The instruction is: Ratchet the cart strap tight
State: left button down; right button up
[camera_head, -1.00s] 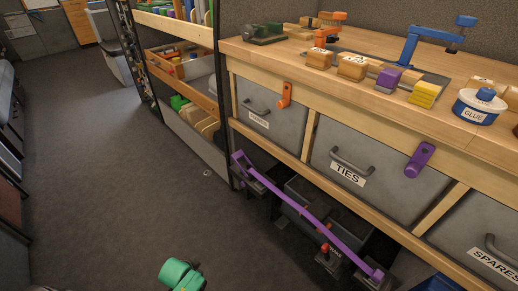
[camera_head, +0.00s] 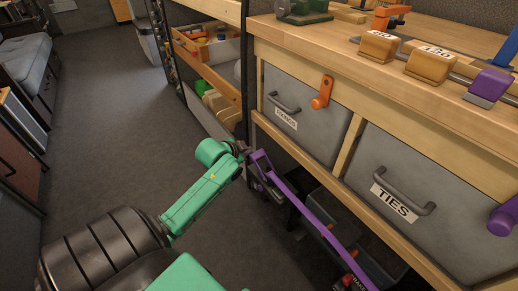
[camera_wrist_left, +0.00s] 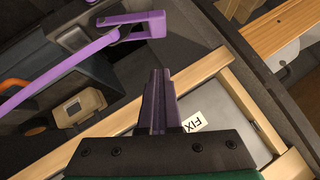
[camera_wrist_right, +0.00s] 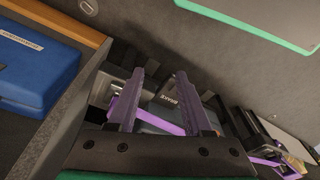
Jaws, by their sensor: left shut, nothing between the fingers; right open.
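The purple cart strap (camera_head: 312,212) slopes from upper left to lower right over the dark cart (camera_head: 362,245) under the bench. Its purple ratchet end (camera_head: 261,163) is at the upper left. My left gripper (camera_head: 247,151) is beside that end, shut and empty. In the left wrist view, its closed fingers (camera_wrist_left: 158,73) point toward the purple ratchet handle (camera_wrist_left: 134,29), with a visible gap. My right gripper (camera_wrist_right: 165,75) is open, outside the head view. In the right wrist view a stretch of strap (camera_wrist_right: 161,121) shows between its fingers, and a grey part marked BRAKE lies beyond.
Bench drawers labelled FIXINGS (camera_head: 300,115) and TIES (camera_head: 420,200) overhang the cart. An orange hook (camera_head: 322,92) sticks out from the bench front. A shelf rack (camera_head: 205,75) stands behind. The floor (camera_head: 105,135) at left is clear. A blue case (camera_wrist_right: 35,70) shows in the right wrist view.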

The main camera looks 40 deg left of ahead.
notch_tip(320, 180, up, 5)
jog(key=s+b, duration=0.1)
jog(key=b, duration=0.2)
pick_arm(q)
jog(key=b, duration=0.2)
send_near(261, 153)
jog(key=w+d, duration=0.1)
jog(key=w, duration=0.3)
jog(key=f, duration=0.1)
jog(key=a+f+b, duration=0.1)
jog(key=f, duration=0.1)
jog(key=shift+w+a+f, duration=0.2)
jog(key=shift+a+f, duration=0.05)
jog(key=shift+a, duration=0.15)
pick_arm(e)
jog(key=w+a+f+t+y, duration=0.4)
jog(key=w+a+f+t, duration=0.1)
jog(key=a, duration=0.5)
jog(key=shift+w+f+n+t, duration=0.3)
jog(key=shift+w+f+n, duration=0.15)
jog(key=shift+f, duration=0.4)
